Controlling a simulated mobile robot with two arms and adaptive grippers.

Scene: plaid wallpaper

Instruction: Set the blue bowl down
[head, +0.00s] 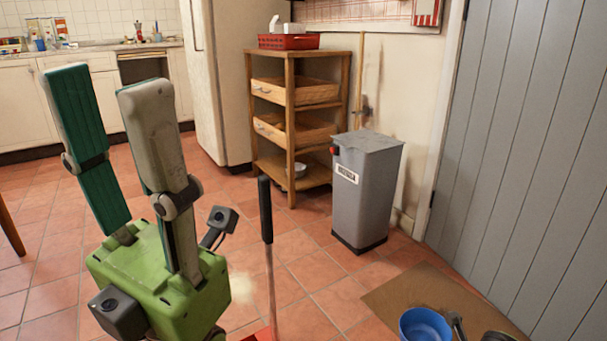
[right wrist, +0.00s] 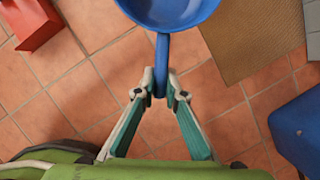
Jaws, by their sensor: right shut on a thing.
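The blue bowl (head: 425,326) shows at the bottom right of the head view, partly cut off by the frame. In the right wrist view the bowl (right wrist: 170,10) is at the top edge, with a blue handle pointing down from it. My right gripper (right wrist: 161,88) is shut on that handle and holds the bowl over the floor. I cannot tell how high the bowl is. My left gripper (head: 105,77) stands upright at the left of the head view, its two fingers apart with nothing between them.
A brown mat (head: 405,292) lies by the grey door. A grey bin (head: 372,200) and a wooden shelf unit (head: 291,130) stand behind. A red dustpan (right wrist: 32,22) with an upright handle (head: 267,215) is on the tiles. An unidentified blue thing (right wrist: 302,130) is at right. Tiles show between.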

